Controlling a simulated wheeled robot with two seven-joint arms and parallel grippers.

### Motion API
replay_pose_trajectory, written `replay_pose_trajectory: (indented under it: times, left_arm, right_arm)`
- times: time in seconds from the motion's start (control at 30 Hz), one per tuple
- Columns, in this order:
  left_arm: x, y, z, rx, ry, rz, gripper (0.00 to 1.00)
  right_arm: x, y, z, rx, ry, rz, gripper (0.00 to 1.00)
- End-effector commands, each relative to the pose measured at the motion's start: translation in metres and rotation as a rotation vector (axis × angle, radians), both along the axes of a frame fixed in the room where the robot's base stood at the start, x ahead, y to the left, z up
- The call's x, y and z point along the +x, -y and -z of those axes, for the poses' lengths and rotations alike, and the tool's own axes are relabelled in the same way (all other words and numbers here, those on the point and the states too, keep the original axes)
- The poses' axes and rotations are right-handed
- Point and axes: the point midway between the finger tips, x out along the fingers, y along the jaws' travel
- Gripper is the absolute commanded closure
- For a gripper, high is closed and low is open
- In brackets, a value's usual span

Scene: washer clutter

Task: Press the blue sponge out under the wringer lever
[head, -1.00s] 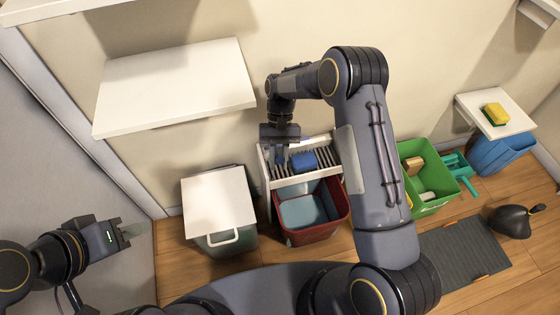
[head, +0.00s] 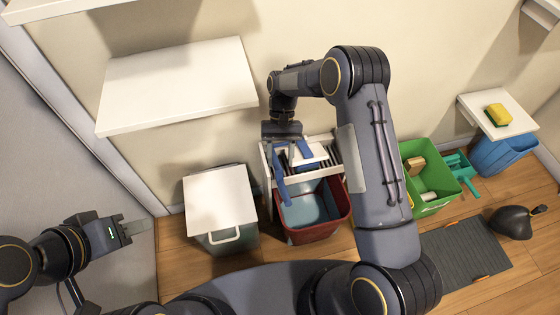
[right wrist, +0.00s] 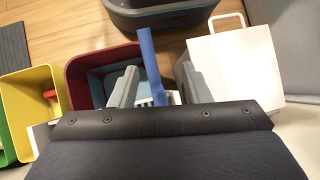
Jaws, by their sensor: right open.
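The wringer, a white slatted rack (head: 332,142), stands at the wall over the red bucket (head: 325,232). Its blue lever (head: 282,188) is tilted down toward the front, and a white press plate (head: 312,155) lies over the slats. The blue sponge is not visible now; the plate covers the place where it lay. My right gripper (head: 283,138) is open above the wringer's left side. In the right wrist view, the blue lever (right wrist: 152,62) stands between its parted fingers (right wrist: 158,70). My left gripper (head: 135,229) is far left, away from everything; its jaw opening is unclear.
A lidded bin (head: 220,205) stands left of the red bucket. A green crate (head: 425,180) with items stands to the right. Beyond are a blue bucket (head: 500,157), a shelf with a yellow sponge (head: 497,114), and a grey mat (head: 462,260). An empty white shelf (head: 175,85) is upper left.

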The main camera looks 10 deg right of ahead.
Motion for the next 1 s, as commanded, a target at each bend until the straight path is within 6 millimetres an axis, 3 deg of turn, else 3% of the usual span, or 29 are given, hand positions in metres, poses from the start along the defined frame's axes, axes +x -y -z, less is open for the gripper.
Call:
replay_pose_trajectory:
  times: [0.17,0.5,0.8,1.0]
  left_arm:
    - [0.0,0.0,-0.008,0.0,0.0,0.0,0.64]
    - [0.0,0.0,-0.026,0.0,0.0,0.0,0.64]
    - [0.0,0.0,-0.035,0.0,0.0,0.0,0.64]
    - [0.0,0.0,-0.037,0.0,0.0,0.0,0.64]
  right_arm:
    - [0.001,0.0,-0.03,0.001,0.004,-0.001,0.57]
    - [-0.053,-0.013,-0.095,0.002,0.003,-0.003,0.57]
    - [-0.113,-0.027,-0.118,0.001,0.001,-0.003,0.57]
    - [-0.133,-0.032,-0.126,0.0,0.001,-0.001,0.57]
